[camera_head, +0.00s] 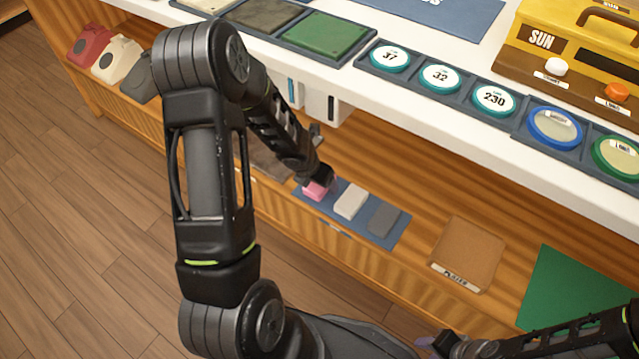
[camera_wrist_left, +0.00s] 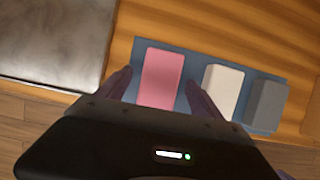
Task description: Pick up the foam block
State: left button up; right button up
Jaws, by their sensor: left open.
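Three blocks lie in a row on a blue mat (camera_head: 398,240) on the lower wooden shelf: a pink block (camera_head: 314,191), a white block (camera_head: 351,202) and a grey block (camera_head: 384,221). In the left wrist view the pink block (camera_wrist_left: 161,78) stands between the two fingers of my left gripper (camera_wrist_left: 158,88), with the white block (camera_wrist_left: 223,88) and grey block (camera_wrist_left: 265,104) to its right. My left gripper is open around the pink block, with a gap at each side. No label tells which block is foam. Only part of my right arm shows at the lower right of the head view.
The white counter (camera_head: 410,130) overhangs the shelf and carries round dials (camera_head: 440,77) and a yellow machine (camera_head: 580,50). A brown mat (camera_head: 468,252) and a green mat (camera_head: 575,295) lie right of the blocks. A grey slab (camera_wrist_left: 55,40) lies left of them.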

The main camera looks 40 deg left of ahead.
pick_arm(q)
jog(key=shift+f, duration=0.25)
dwell(0.5)
jog(key=shift+c, duration=0.5)
jog(key=c, duration=1.3)
jog(key=shift+r, duration=0.1)
